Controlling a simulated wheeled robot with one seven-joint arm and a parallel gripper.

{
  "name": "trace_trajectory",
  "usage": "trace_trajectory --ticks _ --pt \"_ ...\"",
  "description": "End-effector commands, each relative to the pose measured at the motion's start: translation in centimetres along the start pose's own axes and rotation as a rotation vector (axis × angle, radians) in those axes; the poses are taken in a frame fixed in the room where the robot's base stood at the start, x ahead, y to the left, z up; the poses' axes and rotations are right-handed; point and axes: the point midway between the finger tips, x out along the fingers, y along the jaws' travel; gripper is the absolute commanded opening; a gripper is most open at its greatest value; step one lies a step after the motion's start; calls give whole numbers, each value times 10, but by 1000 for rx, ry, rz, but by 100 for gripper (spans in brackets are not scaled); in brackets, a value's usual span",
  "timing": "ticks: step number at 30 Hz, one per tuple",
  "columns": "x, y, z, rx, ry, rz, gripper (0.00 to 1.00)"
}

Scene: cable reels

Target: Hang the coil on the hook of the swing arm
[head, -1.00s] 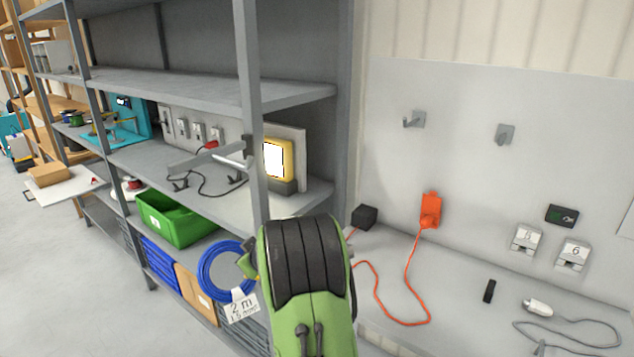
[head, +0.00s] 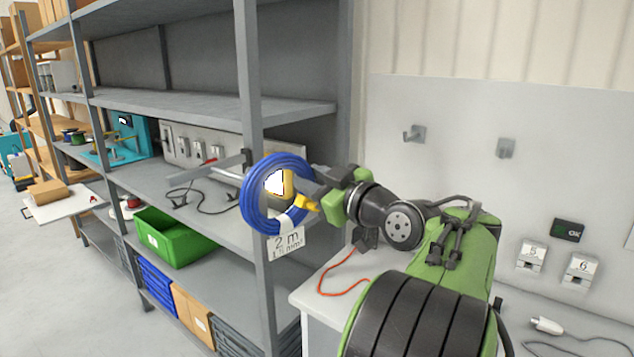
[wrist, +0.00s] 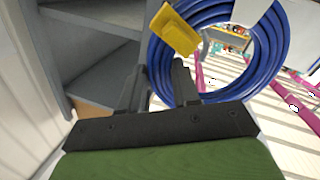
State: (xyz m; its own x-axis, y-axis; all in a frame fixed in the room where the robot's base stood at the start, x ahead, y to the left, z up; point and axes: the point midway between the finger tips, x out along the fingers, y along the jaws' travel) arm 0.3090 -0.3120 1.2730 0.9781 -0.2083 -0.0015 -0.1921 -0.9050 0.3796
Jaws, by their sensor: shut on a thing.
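The blue coil (head: 250,200) hangs in the air in the head view, its ring facing the camera, with a white "2 m" label at its bottom. In the wrist view, the coil (wrist: 272,70) and tab (wrist: 177,28) are just beyond my gripper (wrist: 160,68). The grey swing arm (head: 205,172) stands over the shelf, left of the coil.
A shelf upright (head: 248,110) stands close to the coil. A lit yellow lamp (head: 279,184) shows through the ring. A green crate (head: 175,238) is on the lower shelf. A white bench (head: 318,300) and a wall panel with two hooks (head: 414,134) are at right.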

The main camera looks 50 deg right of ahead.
Motion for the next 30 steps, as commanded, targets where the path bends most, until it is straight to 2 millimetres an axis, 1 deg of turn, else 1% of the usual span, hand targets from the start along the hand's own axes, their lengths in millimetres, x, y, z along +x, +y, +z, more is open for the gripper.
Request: trace_trajectory --ticks 3,30 --pt "11 -2 -3 1 3 -2 0" --pt "92 -20 -12 1 1 -2 0"
